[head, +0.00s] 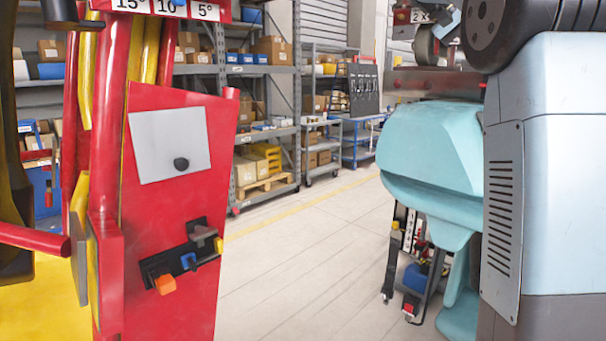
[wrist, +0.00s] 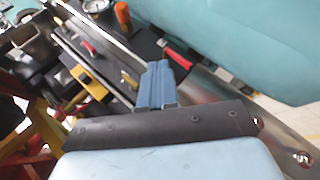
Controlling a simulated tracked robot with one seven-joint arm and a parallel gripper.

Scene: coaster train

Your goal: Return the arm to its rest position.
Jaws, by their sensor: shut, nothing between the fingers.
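My gripper (wrist: 157,74) shows in the wrist view with its blue-grey fingers pressed together and nothing between them. It points over a dark panel with tools and fittings. In the head view the gripper is not visible. A large pale blue and grey body with a vented side panel, which I cannot tell for sure as mine, fills the right of the head view.
A red frame (head: 170,240) with a grey plate, a black knob and an orange and blue switch stands close at left. A teal seat-like shell (head: 430,150) is at right. Shelves with boxes (head: 270,50) stand behind. The pale floor (head: 300,270) between is clear.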

